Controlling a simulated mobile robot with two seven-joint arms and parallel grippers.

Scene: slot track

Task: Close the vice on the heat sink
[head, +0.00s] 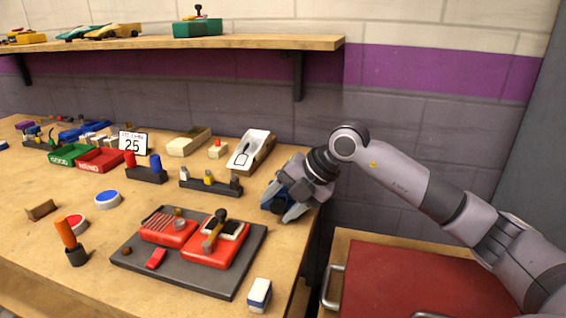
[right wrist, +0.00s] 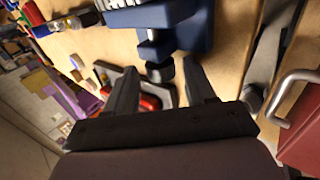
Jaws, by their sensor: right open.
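The blue vice (right wrist: 190,28) is at the top of the right wrist view, near the table's right edge. Its dark screw end (right wrist: 160,72) points toward my right gripper (right wrist: 161,68), between the fingertips. A silver finned piece, seemingly the heat sink (right wrist: 115,4), sits at the vice's upper edge, cut off by the frame. I cannot tell whether the jaws touch it. In the head view my right gripper (head: 283,201) is open around the vice's near end, and blue parts of the vice (head: 291,186) show between the grey fingers. Contact with the screw is unclear. My left gripper is out of view.
A dark board (head: 190,280) with red fixtures lies left of my right gripper. A white-and-blue block (head: 259,294) stands at the front edge. A white sloped holder (head: 250,150) and a dark peg rack (head: 210,188) are close by. A red-topped cabinet (head: 420,280) stands at right.

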